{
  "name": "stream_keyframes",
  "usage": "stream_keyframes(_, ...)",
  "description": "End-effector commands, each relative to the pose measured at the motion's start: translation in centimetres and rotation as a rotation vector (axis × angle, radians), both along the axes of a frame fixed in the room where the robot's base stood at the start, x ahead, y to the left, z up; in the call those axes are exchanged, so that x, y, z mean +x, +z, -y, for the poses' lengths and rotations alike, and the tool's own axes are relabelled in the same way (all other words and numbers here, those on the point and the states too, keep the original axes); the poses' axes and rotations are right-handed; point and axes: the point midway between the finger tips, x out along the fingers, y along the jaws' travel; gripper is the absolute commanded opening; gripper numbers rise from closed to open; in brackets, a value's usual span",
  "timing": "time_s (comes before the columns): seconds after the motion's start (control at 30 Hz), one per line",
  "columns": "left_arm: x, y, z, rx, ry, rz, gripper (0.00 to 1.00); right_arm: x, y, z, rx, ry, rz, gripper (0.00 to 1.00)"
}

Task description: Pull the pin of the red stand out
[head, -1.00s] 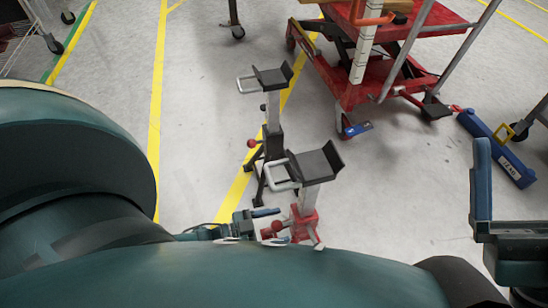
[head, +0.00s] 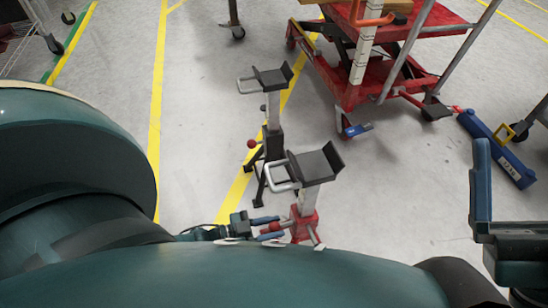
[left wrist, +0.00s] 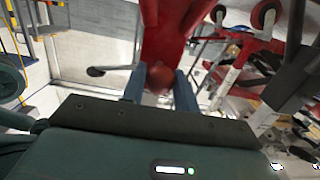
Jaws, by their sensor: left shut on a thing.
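The red stand (head: 304,225) has a red base, a grey post and a dark V-shaped top (head: 315,163) with a pale handle. It stands low in the middle of the head view, partly hidden by my own body. My left gripper (head: 272,226) is at the left side of its base. In the left wrist view, its two blue fingers are shut on the red ball knob (left wrist: 160,80) of the pin, in front of the red base (left wrist: 170,35). The pin's shaft is hidden. My right gripper (head: 482,190) is at the right edge, away from the stand; only one blue finger shows clearly.
A similar black stand (head: 273,145) with a red knob stands just behind. A red lift cart (head: 375,90) is at the upper right, with a blue bar-shaped thing (head: 497,150) on the floor beside it. Grey floor with yellow lines is clear to the left.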

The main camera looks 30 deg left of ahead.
Motion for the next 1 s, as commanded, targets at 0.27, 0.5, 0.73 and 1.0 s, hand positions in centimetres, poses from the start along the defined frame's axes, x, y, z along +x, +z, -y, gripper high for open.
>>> stream_keyframes(0.27, -1.2, 0.0, -1.0, 0.001, 0.000, -0.002, 0.07, 0.0, 0.2, 0.0, 0.000, 0.000, 0.000, 1.00)
stream_keyframes(0.5, -2.1, 0.0, -1.8, 0.002, -0.001, -0.002, 0.07, 0.0, 0.2, 0.0, -0.001, 0.001, 0.000, 1.00)
stream_keyframes(0.73, -2.9, 0.0, -2.4, 0.002, 0.000, -0.001, 0.31, 0.0, 0.3, 0.0, 0.000, 0.000, 0.000, 1.00)
stream_keyframes(1.0, -2.8, 0.0, -2.4, 0.001, 0.000, -0.001, 0.53, 0.0, 0.3, 0.0, 0.000, 0.000, 0.000, 1.00)
